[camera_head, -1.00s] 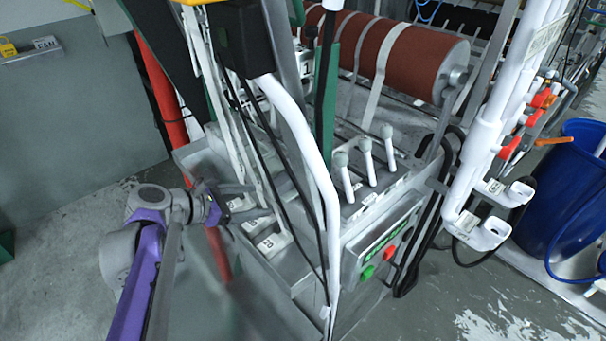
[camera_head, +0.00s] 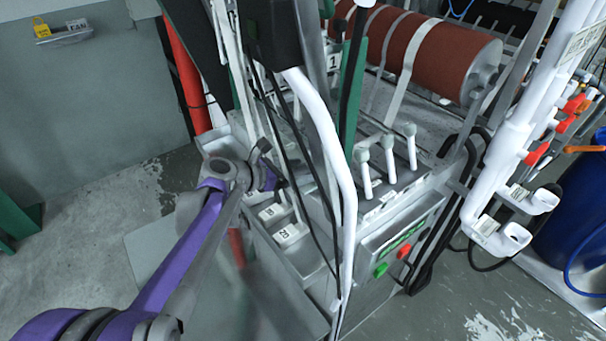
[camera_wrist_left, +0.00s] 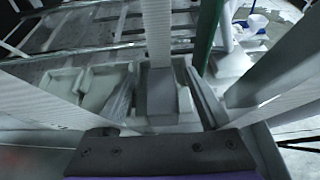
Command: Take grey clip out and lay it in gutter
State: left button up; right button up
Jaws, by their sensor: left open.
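My left gripper (camera_head: 270,176) reaches in from the left on a purple arm, over the near left side of the machine. Its fingertips are partly hidden behind machine parts and cables. In the left wrist view, its two pale ridged fingers (camera_wrist_left: 157,108) stand wide apart. A dark grey block (camera_wrist_left: 160,92), perhaps the grey clip, stands between them, below a pale upright strip; I cannot tell whether they are joined. No finger visibly grips it. Shallow pale trays (camera_wrist_left: 62,84) lie to its left; I cannot tell which part is the gutter. My right gripper is out of view.
White labelled blocks (camera_head: 290,234) sit along the machine's left side. A white bent pipe (camera_head: 325,150) and black cables rise close to my gripper. Three white-knobbed levers (camera_head: 388,153) stand right of it. A red-brown roller (camera_head: 425,52) lies behind.

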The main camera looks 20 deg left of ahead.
aim_at(300, 171)
pick_arm(q)
jog(key=shift+d, duration=0.1)
jog(key=shift+c, duration=0.2)
grip_shut()
notch_tip(300, 171, up, 10)
dwell(0.8)
